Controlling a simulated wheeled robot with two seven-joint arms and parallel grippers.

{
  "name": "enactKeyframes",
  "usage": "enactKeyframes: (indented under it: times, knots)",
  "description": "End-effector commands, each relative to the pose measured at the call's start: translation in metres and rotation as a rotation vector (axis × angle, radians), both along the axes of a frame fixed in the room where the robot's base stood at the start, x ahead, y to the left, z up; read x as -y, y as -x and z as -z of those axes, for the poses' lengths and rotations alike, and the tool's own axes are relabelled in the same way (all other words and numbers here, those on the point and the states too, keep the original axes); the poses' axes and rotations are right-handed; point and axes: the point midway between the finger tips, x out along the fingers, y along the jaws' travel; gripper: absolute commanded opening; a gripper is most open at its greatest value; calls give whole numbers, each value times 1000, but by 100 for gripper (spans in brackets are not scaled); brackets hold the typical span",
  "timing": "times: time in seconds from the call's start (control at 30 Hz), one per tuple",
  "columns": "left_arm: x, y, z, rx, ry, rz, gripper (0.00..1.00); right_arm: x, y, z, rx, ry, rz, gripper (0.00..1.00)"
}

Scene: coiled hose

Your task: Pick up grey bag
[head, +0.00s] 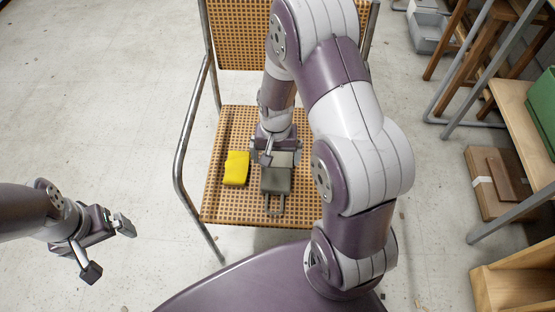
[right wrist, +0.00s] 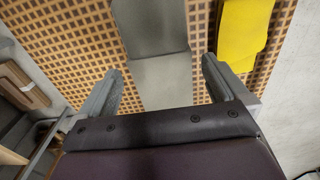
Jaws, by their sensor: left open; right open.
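The grey bag (head: 276,180) lies on the woven seat of a chair (head: 213,207), with a handle at its near end. My right gripper (head: 275,155) is over the bag's far part and hides some of it. In the right wrist view the bag (right wrist: 158,80) passes between the two open fingers of the right gripper (right wrist: 160,88), with nothing gripped; whether the fingers touch it I cannot tell. My left gripper (head: 107,247) is open and empty, over the floor to the left of the chair.
A yellow item (head: 236,168) lies on the seat just left of the bag; it also shows in the right wrist view (right wrist: 242,30). The chair has metal side rails (head: 181,150). The floor at left is clear.

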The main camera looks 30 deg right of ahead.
Motion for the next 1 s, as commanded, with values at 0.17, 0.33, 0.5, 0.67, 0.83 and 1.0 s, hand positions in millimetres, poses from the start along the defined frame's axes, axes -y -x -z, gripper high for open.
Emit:
enactKeyframes:
  times: [0.17, 0.33, 0.5, 0.67, 0.83, 1.0]
  knots:
    - [0, 0, 27, 0, 0, 0, 100, 4, -3, 38, -3, -1, 1, 100]
    - [0, 0, 29, 0, 0, 0, 100, 3, -3, 48, 0, 0, 0, 100]
    - [0, 0, 28, 0, 0, 0, 100, 3, -3, 46, 0, 0, -1, 84]
    - [0, 0, 28, 0, 0, 0, 100, 3, -3, 46, 0, 0, -1, 60]
    - [0, 0, 28, 0, 0, 0, 100, 3, -3, 45, 0, 0, -1, 60]
    - [0, 0, 18, 0, 0, 0, 100, 3, -3, 30, 1, 1, -1, 60]
